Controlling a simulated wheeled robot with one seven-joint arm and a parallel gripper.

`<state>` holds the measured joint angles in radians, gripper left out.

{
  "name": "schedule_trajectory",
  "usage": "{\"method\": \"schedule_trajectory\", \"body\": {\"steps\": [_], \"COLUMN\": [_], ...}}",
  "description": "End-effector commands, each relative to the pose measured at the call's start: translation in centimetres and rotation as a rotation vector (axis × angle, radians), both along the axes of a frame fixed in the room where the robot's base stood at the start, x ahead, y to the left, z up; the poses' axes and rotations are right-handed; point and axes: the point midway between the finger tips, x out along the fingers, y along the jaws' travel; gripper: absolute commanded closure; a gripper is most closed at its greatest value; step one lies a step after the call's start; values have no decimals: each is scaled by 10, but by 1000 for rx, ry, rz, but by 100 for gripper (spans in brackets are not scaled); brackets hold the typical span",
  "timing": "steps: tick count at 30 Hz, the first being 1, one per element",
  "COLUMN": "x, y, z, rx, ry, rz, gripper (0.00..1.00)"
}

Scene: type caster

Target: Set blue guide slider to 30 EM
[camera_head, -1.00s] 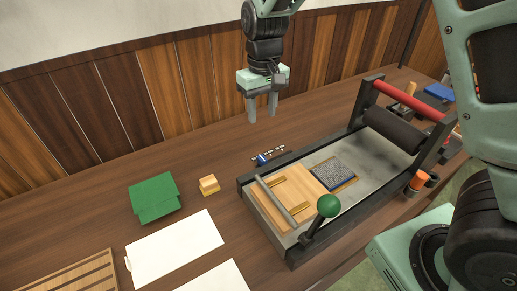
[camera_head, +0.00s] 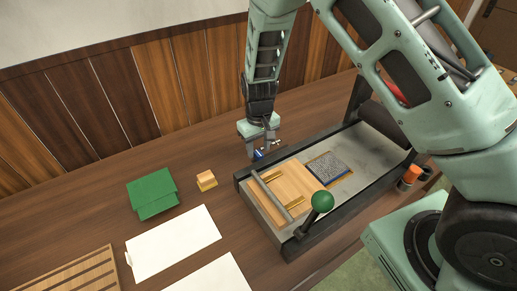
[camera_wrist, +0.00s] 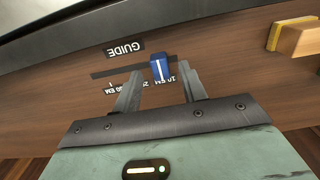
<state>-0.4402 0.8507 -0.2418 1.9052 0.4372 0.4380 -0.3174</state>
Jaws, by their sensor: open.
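The blue guide slider (camera_wrist: 160,67) sits in a dark slot (camera_wrist: 120,72) in the wrist view, beside an upside-down GUIDE label (camera_wrist: 125,51). The slider is close to the 10 EM mark (camera_wrist: 181,80); a 30 EM mark (camera_wrist: 120,89) is further left, partly behind a finger. My gripper (camera_wrist: 161,74) is open, with one finger on each side of the slider and visible gaps. In the head view my gripper (camera_head: 260,152) is low over the guide scale, which it mostly hides; a bit of blue shows between the fingers.
The press bed (camera_head: 262,208), with a wooden block and a green-knobbed lever (camera_head: 322,202), stands just right of the gripper. A small wooden block with a yellow top (camera_head: 206,180), a green folded piece (camera_head: 152,193) and white paper (camera_head: 172,238) lie to the left.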

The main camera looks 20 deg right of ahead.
Motion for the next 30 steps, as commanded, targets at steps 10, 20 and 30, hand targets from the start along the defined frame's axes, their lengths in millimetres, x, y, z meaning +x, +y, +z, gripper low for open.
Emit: {"method": "schedule_trajectory", "body": {"steps": [10, 20, 30], "x": [0, 0, 7], "y": [0, 0, -32], "z": [-20, -19, -21], "rx": [1, 1, 0], "ry": [-2, -1, -2], "rz": [0, 0, -7], "gripper": [58, 100, 100]}}
